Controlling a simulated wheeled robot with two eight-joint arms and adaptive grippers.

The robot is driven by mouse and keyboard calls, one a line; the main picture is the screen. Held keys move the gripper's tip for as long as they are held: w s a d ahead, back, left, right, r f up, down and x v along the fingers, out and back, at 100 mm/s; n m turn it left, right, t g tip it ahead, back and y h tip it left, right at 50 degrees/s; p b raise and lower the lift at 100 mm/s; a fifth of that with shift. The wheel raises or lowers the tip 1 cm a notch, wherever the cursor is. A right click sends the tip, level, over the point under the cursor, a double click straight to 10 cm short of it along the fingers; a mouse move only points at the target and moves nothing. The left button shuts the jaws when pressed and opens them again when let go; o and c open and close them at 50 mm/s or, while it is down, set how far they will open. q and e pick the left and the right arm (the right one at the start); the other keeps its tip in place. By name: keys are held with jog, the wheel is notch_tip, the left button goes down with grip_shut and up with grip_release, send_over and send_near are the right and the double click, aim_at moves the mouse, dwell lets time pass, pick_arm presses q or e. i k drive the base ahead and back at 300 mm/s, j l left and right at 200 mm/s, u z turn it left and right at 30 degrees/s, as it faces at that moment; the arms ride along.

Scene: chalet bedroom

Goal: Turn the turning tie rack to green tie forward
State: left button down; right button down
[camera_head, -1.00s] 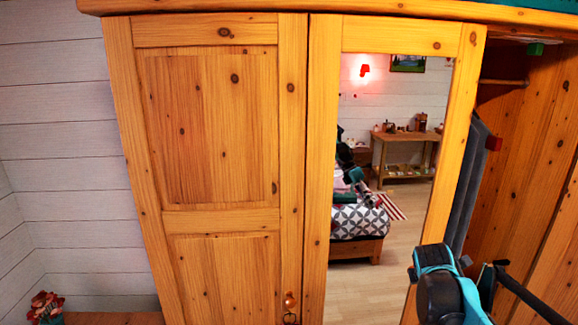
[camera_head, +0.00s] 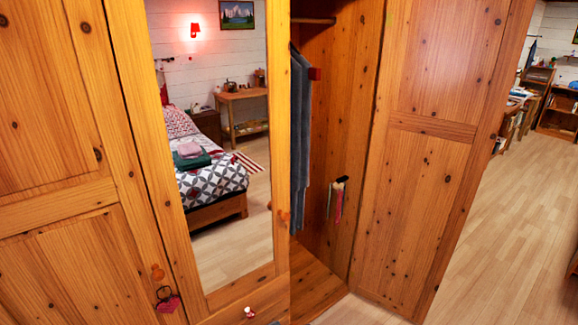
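The turning tie rack (camera_head: 342,180) is a small dark arm on the right inner wall of the open wardrobe section. A few narrow ties (camera_head: 337,202) hang from it, with pinkish red and pale tones showing. They are small and overlap, so I cannot tell clearly which is green or which one faces forward. Neither of my grippers is in this view.
A mirrored door (camera_head: 220,150) stands left of the opening, reflecting a bed and table. An open wooden door (camera_head: 425,150) stands to the right. Bare floor (camera_head: 480,250) lies beyond it.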

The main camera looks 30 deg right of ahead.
aim_at(340, 189)
jog(key=l+z, duration=0.15)
jog(key=z, duration=1.1)
jog(key=i+l, duration=0.2)
jog(key=i, duration=0.2)
jog(key=i+l, duration=0.15)
jog(key=i, duration=0.3)
jog(key=i+l+z, duration=0.1)
jog(key=i, duration=0.3)
jog(key=i+l+z, duration=0.2)
jog(key=z, duration=0.15)
jog(key=i+l+z, duration=0.25)
jog(key=z, duration=0.15)
jog(key=l, duration=0.1)
